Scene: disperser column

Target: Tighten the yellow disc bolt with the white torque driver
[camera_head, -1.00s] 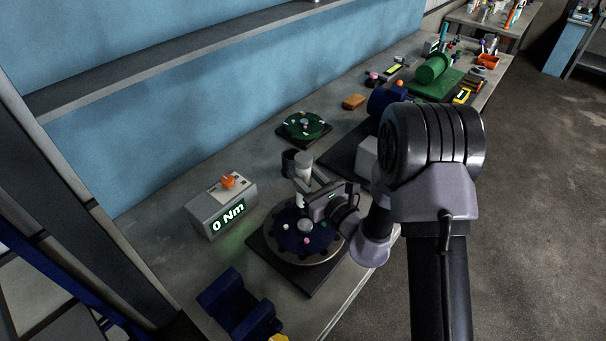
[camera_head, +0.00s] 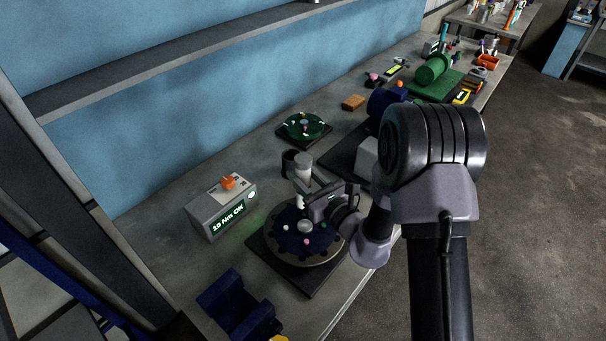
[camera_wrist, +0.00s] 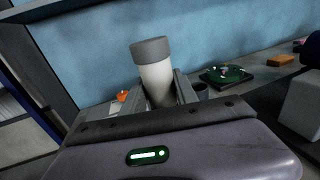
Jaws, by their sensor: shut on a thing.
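My gripper (camera_head: 308,197) is shut on the white torque driver (camera_head: 303,173), which stands close to upright over the dark blue disc (camera_head: 291,240). In the wrist view the driver (camera_wrist: 156,79) shows its white body and grey cap between the two fingers (camera_wrist: 160,92). The driver's lower end meets the far side of the disc, but the bolt under it is hidden, so I cannot see its colour. Other small bolts, one pink (camera_head: 306,241) and one white (camera_head: 285,228), show on the disc. The grey torque box (camera_head: 221,208) reads "10 Nm OK" with a lit green light.
A green disc (camera_head: 305,127) on a dark plate stands farther back, with a dark cup (camera_head: 290,161) behind the driver. A blue cradle (camera_head: 239,305) lies at the front left. The blue wall bounds the bench at the back.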

